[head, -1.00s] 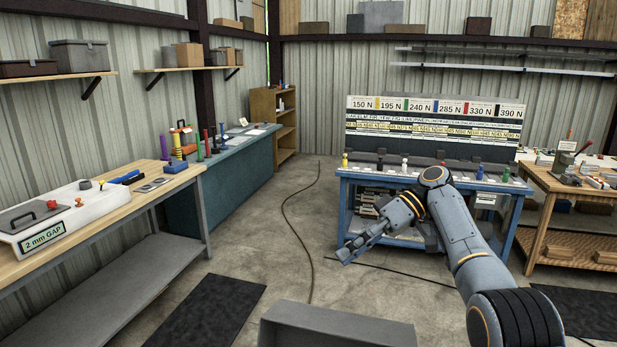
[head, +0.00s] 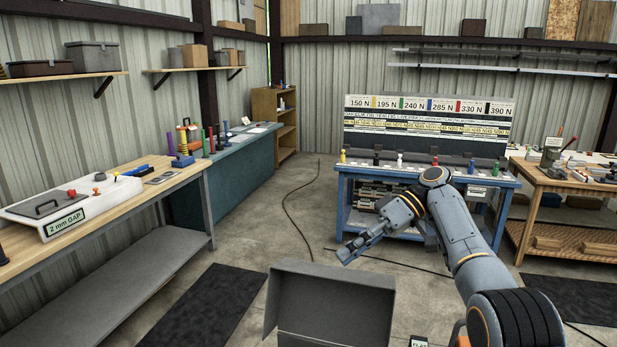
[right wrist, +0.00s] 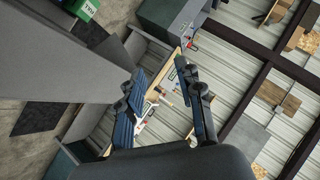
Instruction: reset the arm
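My right arm reaches in from the lower right of the head view, bent at the elbow. Its gripper (head: 352,250) hangs in front of the blue bench, above the floor. In the right wrist view the two fingers of this gripper (right wrist: 160,75) stand apart with nothing between them. My left arm and gripper are not in view.
A grey open box (head: 335,300) stands low in front of me. The blue bench (head: 430,176) with coloured pieces is ahead. A wooden bench (head: 110,210) with a "2 mm GAP" fixture (head: 70,212) is at left. Floor between the benches is mostly clear.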

